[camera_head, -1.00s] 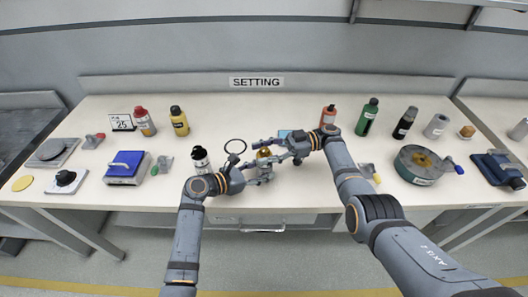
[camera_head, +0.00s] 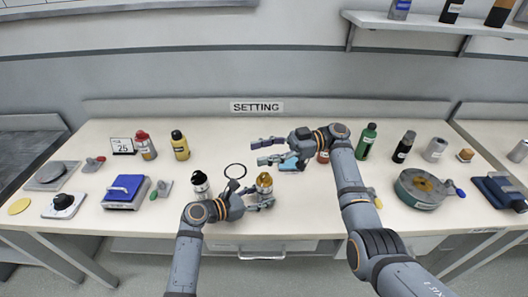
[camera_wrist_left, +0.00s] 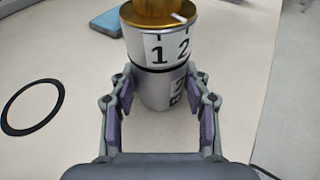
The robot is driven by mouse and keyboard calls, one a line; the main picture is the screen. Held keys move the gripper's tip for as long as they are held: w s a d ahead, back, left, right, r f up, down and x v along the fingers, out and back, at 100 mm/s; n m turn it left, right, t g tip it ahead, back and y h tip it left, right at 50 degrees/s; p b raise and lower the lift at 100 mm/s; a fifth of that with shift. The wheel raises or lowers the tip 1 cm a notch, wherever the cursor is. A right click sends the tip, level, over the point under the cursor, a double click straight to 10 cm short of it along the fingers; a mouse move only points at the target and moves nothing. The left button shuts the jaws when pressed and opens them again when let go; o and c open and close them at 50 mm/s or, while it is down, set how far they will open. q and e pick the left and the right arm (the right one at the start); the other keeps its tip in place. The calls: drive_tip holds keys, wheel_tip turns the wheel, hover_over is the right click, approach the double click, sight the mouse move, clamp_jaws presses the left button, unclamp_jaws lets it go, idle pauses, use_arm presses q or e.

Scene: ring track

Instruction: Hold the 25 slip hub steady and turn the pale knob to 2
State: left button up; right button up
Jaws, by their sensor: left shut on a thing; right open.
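The hub (camera_head: 264,187) is a silver cylinder with a gold knob (camera_head: 264,179) on top. It stands upright near the table's front middle. In the left wrist view the hub (camera_wrist_left: 158,88) shows the marks 1 and 2, and a label below is partly hidden. The gold knob (camera_wrist_left: 150,12) has a short pale mark at its rim close to the 2; its top is cut off. My left gripper (camera_wrist_left: 160,95) is shut on the hub's body from both sides. My right gripper (camera_head: 262,151) is open and empty, behind and apart from the hub.
A card reading 25 (camera_head: 122,146) stands at the back left near several bottles. A black-capped bottle (camera_head: 200,184) and a black ring (camera_head: 235,171) are beside my left gripper. A blue pad (camera_head: 292,163) lies below my right gripper. A round green container (camera_head: 425,188) stands at the right.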

drive_tip(key=d+f+m+t, duration=0.1)
drive_tip(key=d+f+t, duration=0.1)
drive_tip(key=d+f+m+t+y, duration=0.1)
drive_tip(key=d+f+m+t, duration=0.1)
drive_tip(key=d+f+t, duration=0.1)
drive_tip(key=shift+w+f+m, duration=0.15)
drive_tip(key=shift+f+m, duration=0.15)
drive_tip(key=shift+f, duration=0.05)
drive_tip(key=m+t+h, duration=0.2)
drive_tip(key=m+t, duration=0.2)
drive_tip(key=t, duration=0.3)
approach(269, 178)
drive_tip(key=x, duration=1.1)
drive_tip(key=shift+w+a, duration=0.1)
drive_tip(key=shift+a, duration=0.05)
